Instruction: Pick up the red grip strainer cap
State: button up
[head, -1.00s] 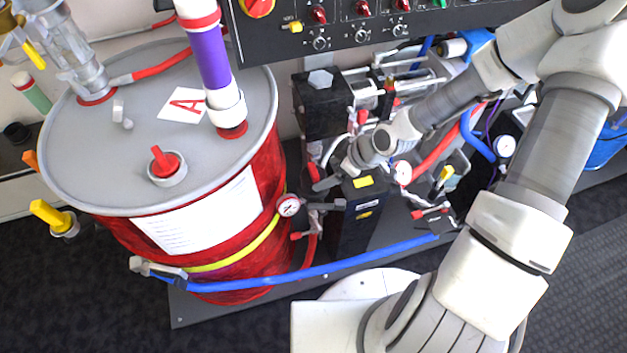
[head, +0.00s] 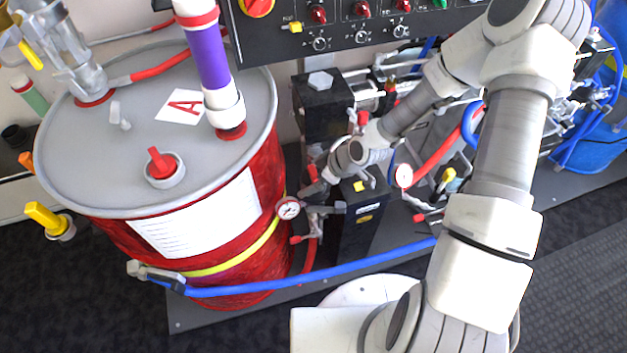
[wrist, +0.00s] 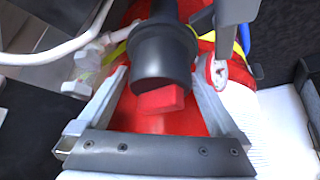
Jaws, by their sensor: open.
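In the wrist view, a red block-shaped grip (wrist: 163,99) sticks out of the end of a black cylinder (wrist: 162,55), and looks like the red grip strainer cap. My gripper (wrist: 158,76) is open, with one finger on each side of the red grip. I cannot tell whether either finger touches it. In the head view my gripper (head: 312,182) is beside the red drum's right side, near a pressure gauge (head: 288,209).
The red drum (head: 215,255) stands close at left, with another red handle (head: 160,162) on its lid. A black block (head: 358,215) is just right of my gripper. A blue hose (head: 330,268) crosses below. A control panel (head: 370,25) overhangs above.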

jog(key=c, duration=1.3)
